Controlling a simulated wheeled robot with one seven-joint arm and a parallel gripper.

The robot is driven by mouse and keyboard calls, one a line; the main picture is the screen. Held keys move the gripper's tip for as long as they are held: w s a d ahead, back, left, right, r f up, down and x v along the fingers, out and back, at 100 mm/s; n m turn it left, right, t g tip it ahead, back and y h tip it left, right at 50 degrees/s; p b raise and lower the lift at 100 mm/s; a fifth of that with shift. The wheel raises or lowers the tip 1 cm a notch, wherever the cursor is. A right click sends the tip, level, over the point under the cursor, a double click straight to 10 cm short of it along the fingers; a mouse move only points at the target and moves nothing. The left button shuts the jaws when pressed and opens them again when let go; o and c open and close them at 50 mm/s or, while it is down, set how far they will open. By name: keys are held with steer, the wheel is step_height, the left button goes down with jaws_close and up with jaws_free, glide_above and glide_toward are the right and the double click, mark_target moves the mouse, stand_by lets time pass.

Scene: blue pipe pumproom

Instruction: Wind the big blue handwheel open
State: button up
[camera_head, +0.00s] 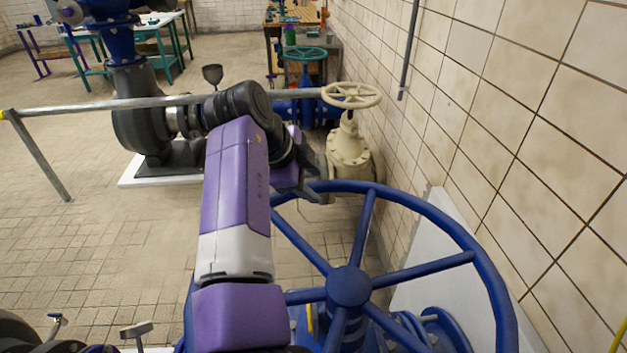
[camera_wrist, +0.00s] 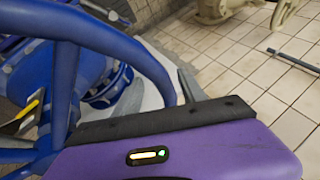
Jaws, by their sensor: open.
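The big blue handwheel (camera_head: 348,287) fills the lower right of the head view, with its hub, several spokes and a thick round rim. My gripper (camera_head: 312,188) is at the far left part of the rim. In the wrist view the blue rim (camera_wrist: 108,38) curves from the upper left down to beside my gripper (camera_wrist: 184,88). The gripper is open. The rim is very close to the fingers, but I cannot tell whether it lies between them or touches them. The gripper's purple body hides part of the fingers.
A cream valve with a cream handwheel (camera_head: 351,95) stands just beyond the blue wheel. A tiled wall (camera_head: 500,110) runs close along the right. A grey railing (camera_head: 120,104) crosses behind my arm. Tiled floor at left (camera_head: 90,240) is mostly clear.

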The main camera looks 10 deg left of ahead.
steer(key=shift+w+d+f, duration=0.15)
steer(key=shift+w+f, duration=0.1)
steer(key=shift+f, duration=0.2)
steer(key=shift+c, duration=0.2)
steer(key=shift+r, duration=0.1)
jaws_close()
